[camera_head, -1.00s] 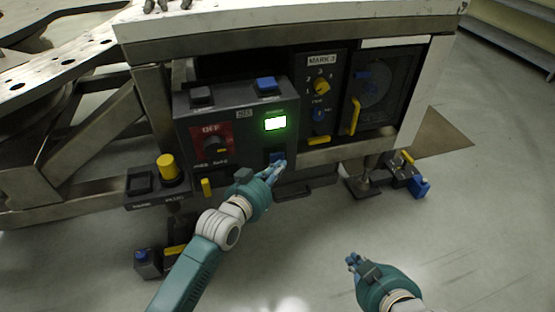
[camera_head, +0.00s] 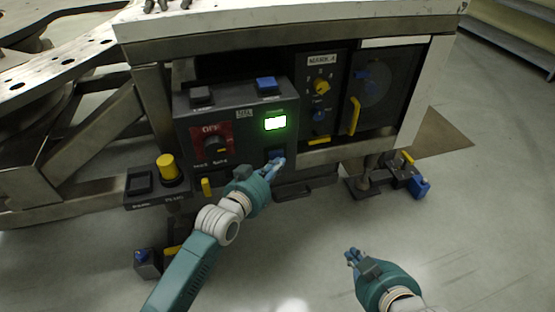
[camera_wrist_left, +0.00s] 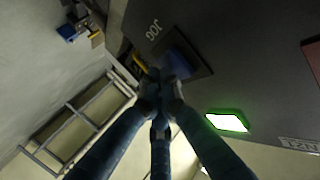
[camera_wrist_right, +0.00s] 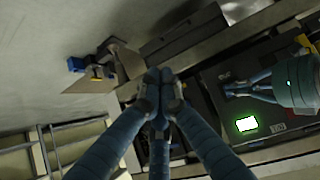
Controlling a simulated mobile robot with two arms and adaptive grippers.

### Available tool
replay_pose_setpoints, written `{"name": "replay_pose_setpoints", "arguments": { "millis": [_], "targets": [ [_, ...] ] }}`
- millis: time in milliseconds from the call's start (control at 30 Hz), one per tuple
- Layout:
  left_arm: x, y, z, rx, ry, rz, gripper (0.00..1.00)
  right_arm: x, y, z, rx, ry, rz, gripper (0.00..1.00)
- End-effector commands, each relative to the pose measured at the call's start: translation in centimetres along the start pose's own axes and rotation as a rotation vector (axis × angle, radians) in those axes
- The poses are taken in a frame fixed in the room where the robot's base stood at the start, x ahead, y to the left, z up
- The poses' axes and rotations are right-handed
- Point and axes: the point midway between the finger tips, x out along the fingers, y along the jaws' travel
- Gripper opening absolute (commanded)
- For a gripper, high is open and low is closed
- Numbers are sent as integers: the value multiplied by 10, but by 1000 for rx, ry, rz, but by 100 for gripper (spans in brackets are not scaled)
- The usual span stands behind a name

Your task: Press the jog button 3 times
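The jog button is a blue square in a dark frame marked JOG. It shows in the left wrist view (camera_wrist_left: 181,64) and, partly covered by my fingers, low on the control box in the head view (camera_head: 274,154). My left gripper (camera_head: 276,165) is shut and empty, its fingertips at the lower edge of the button. In the left wrist view the closed fingertips (camera_wrist_left: 160,85) are right beside the button; I cannot tell whether they touch it. My right gripper (camera_head: 352,258) is shut and empty, over open floor, away from the panel.
The control box (camera_head: 240,165) also carries a lit green-framed display (camera_head: 275,123), a red OFF dial plate (camera_head: 211,142) and a blue top button (camera_head: 266,84). A yellow button (camera_head: 168,166) stands to the left. A yellow handle (camera_head: 354,116) is to the right.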

Motion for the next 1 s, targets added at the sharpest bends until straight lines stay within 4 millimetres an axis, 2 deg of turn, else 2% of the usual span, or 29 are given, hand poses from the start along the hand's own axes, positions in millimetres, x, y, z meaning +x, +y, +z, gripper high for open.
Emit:
{"name": "replay_pose_setpoints", "arguments": {
  "millis": [367,1000],
  "targets": [
    [-1,0,0,1,0,-1,0,-1,-1,3,0,-11,-1,0],
    [-6,6,-1,0,1,-1,0,-12,3,42,2,-166,6,0]
  ]
}}
